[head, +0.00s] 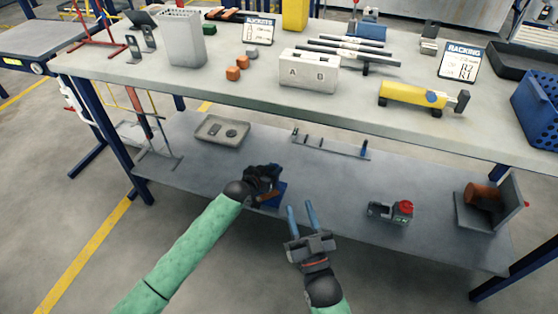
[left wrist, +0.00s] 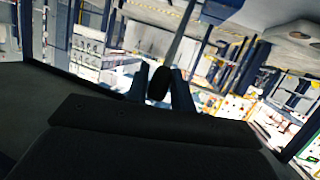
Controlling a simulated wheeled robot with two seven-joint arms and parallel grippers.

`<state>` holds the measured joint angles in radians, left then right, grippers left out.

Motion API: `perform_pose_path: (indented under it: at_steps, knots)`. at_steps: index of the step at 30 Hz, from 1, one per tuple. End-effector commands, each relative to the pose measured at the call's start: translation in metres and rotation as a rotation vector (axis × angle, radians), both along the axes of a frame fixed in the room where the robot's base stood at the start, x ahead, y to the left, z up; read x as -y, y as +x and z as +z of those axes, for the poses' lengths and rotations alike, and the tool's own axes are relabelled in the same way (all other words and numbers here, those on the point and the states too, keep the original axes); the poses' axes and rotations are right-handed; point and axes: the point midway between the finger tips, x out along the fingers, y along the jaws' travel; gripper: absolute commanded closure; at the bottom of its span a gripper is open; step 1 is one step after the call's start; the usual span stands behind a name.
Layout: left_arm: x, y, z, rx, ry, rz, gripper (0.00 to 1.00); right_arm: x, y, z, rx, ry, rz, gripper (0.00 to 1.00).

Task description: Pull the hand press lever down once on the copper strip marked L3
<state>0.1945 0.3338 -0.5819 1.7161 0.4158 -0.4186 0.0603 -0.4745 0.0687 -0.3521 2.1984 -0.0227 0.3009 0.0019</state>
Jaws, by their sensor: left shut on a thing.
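A blue piece (head: 277,194), apparently the base of the hand press, shows on the lower shelf, mostly covered by my left gripper (head: 263,180). In the left wrist view, my left gripper (left wrist: 160,76) is shut on the dark knob (left wrist: 158,85) at the end of a thin grey lever (left wrist: 181,36). My right gripper (head: 301,208) is open and empty, its two blue fingers apart, in front of the shelf and right of the left gripper. I cannot make out a copper strip or an L3 mark; the spot under the press is hidden.
The lower shelf (head: 340,195) also bears a shallow tray (head: 207,140), a rail with pegs (head: 330,145), a box with a red button (head: 385,211) and a copper-coloured roll (head: 482,197) on a grey bracket. The tabletop (head: 230,100) edge overhangs the shelf.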

Motion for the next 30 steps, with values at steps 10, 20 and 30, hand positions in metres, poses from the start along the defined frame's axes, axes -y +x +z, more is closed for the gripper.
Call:
perform_pose_path:
  at_steps: [10,20,30]
  knots:
    - [0.0,-0.009,-0.006,-0.003,-0.001,-0.002,0.89,0.0,0.0,0.004,0.0,0.0,0.0,0.64]
    - [-0.001,-0.011,-0.007,-0.003,-0.002,-0.003,0.89,0.0,0.0,0.005,0.0,0.0,0.0,0.64]
    - [-0.005,-0.023,-0.019,-0.005,-0.001,-0.002,0.88,0.0,0.0,0.01,0.0,0.0,0.0,0.64]
